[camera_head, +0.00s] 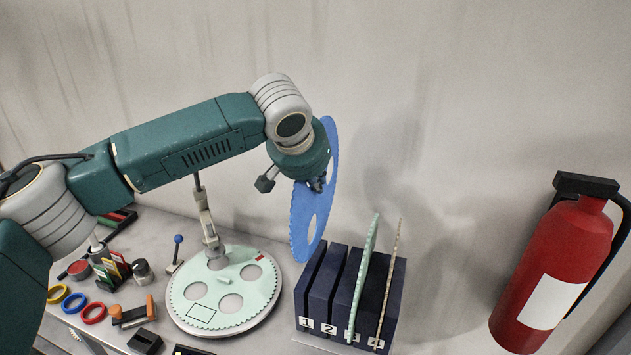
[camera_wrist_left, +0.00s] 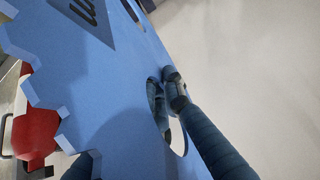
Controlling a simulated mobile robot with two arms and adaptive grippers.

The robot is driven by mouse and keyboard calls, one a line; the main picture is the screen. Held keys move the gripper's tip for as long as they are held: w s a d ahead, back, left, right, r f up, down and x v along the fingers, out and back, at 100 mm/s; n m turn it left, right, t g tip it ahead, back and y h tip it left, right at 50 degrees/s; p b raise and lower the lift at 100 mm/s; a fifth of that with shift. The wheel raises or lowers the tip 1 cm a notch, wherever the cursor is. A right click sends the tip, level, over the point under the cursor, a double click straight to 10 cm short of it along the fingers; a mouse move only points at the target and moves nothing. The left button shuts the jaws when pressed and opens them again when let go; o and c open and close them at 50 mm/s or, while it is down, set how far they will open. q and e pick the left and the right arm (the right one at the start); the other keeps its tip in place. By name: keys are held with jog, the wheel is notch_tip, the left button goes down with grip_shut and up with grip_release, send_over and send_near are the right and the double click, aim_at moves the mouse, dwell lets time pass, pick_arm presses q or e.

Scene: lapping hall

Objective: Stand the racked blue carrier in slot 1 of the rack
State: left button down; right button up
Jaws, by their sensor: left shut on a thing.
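The blue carrier (camera_head: 303,225), a thin toothed disc with holes, hangs upright from my left gripper (camera_head: 318,184). In the left wrist view the carrier (camera_wrist_left: 90,95) fills much of the picture, with a dark mark on its face. The fingers (camera_wrist_left: 166,95) are shut on it at a hole's edge. The dark navy rack (camera_head: 314,292) stands on the bench, with labels 1 to 4. The carrier's lower edge shows near the back of slots 1 and 2; I cannot tell its height above them. Slots 1 and 2 look empty. My right gripper is out of view.
A pale green carrier (camera_head: 369,260) stands at slot 3 and a beige one (camera_head: 391,275) at slot 4. A round plate (camera_head: 190,325) bears a pale toothed disc left of the rack. A red fire extinguisher (camera_head: 548,270) is at right. Small tools and rings crowd the left bench.

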aim_at(318, 211)
pick_arm(q)
jog(key=shift+s+d+f+b, duration=0.15)
jog(key=shift+f+b, duration=0.85)
jog(key=shift+f, duration=1.65)
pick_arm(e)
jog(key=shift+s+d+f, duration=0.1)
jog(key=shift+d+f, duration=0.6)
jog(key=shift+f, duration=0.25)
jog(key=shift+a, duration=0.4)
pick_arm(q)
jog(key=shift+s+p, duration=0.1)
jog(key=shift+p, duration=0.3)
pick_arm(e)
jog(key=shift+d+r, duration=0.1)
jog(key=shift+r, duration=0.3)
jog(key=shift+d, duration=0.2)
pick_arm(q)
jog(key=shift+p, duration=0.4)
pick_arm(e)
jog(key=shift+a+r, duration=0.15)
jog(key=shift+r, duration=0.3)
pick_arm(q)
jog(key=shift+p, duration=0.3)
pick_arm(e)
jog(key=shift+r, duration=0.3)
pick_arm(q)
jog(key=shift+f+b, duration=0.5)
jog(key=shift+f, duration=0.7)
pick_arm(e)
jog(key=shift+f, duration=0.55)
